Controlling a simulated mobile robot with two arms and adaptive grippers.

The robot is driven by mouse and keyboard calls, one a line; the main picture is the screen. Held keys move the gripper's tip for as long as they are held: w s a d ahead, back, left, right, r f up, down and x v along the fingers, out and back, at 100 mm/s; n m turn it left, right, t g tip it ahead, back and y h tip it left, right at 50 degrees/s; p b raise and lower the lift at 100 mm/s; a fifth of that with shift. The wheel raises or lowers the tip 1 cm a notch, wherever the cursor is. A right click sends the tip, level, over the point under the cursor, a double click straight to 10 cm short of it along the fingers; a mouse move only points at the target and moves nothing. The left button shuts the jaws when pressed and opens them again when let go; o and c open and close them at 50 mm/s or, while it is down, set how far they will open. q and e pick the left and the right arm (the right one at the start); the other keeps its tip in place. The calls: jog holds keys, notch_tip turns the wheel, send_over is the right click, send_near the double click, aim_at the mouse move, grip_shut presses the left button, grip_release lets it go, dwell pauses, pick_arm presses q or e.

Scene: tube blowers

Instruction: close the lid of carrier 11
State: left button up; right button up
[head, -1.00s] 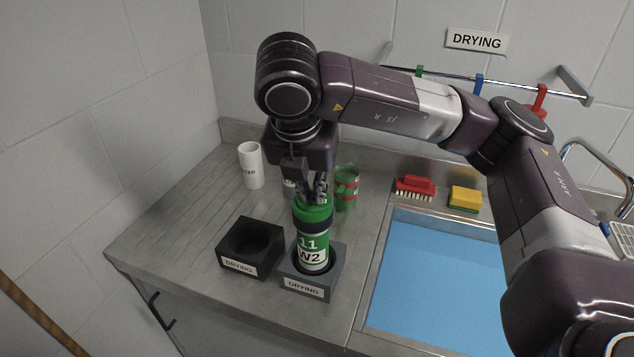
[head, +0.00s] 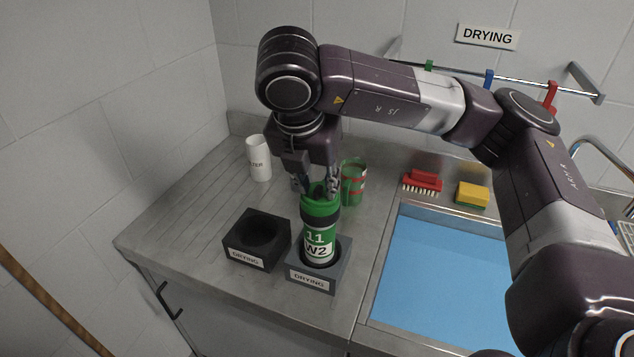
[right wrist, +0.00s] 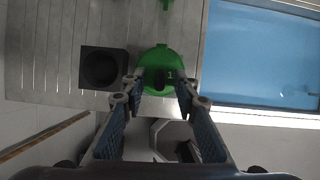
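Carrier 11 (head: 319,245) is a green cylinder with a white label, "11" and "W2", standing in a grey block marked DRYING (head: 310,281). Its green top (head: 321,207) has a dark band beneath it. My right gripper (head: 316,188) points down at this top, its fingers spread apart at either side. In the right wrist view the green top (right wrist: 160,60) shows beyond and between the open fingers, with a dark area in it. I cannot tell how far the lid is closed, or whether a finger touches it. My left gripper is not in view.
An empty black DRYING block (head: 257,238) stands left of the carrier. A green container with red bands (head: 353,182) and a white cylinder (head: 258,158) stand behind. The blue sink (head: 440,270) is at right, with a red brush (head: 423,182) and yellow sponge (head: 472,194) behind it.

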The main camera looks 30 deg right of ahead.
jog(key=v, duration=1.2)
dwell(0.6)
